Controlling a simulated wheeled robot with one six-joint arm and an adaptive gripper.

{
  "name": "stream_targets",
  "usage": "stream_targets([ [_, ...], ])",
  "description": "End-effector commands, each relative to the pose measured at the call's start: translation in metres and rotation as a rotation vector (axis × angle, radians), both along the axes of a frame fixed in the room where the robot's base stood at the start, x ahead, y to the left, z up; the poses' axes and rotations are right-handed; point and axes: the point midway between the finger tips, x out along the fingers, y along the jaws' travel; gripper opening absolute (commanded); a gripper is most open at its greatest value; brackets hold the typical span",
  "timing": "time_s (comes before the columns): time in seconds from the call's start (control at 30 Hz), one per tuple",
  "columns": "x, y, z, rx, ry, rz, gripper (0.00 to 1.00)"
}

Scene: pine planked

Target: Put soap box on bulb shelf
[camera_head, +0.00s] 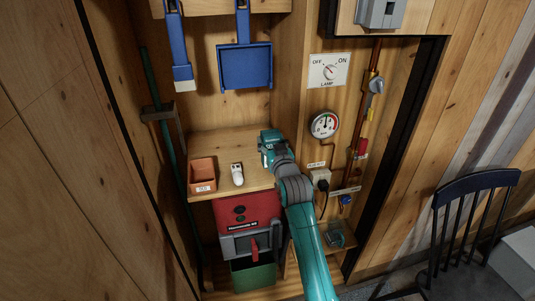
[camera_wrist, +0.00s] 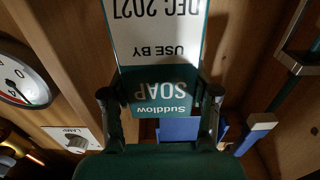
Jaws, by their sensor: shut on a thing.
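The soap box (camera_wrist: 165,40) is teal and white, with "Suddlow SOAP" and "USE BY DEC 2027" upside down in the wrist view. My gripper (camera_wrist: 162,98) is shut on it, one dark finger at each side. In the head view my gripper (camera_head: 268,148) is over the right end of a wooden shelf (camera_head: 222,147). I cannot make out the soap box there, nor tell its height above the shelf. A white bulb-like object (camera_head: 237,174) lies on this shelf, left of my gripper.
An orange box (camera_head: 203,174) stands at the shelf's left front. A red unit (camera_head: 247,215) is below. A blue dustpan (camera_head: 244,65) and brush (camera_head: 179,55) hang above. A gauge (camera_head: 324,125) and pipes are at the right. The shelf's back middle is clear.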

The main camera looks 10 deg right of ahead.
Motion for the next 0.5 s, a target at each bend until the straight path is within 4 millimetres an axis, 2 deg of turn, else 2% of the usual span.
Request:
stream_targets([
  [0.17,0.000,0.000,-0.011,0.000,-0.001,0.000,0.15],
  [0.4,0.000,0.000,-0.040,0.000,-0.001,0.000,0.15],
  [0.5,0.000,0.000,-0.041,0.000,-0.003,0.000,0.15],
])
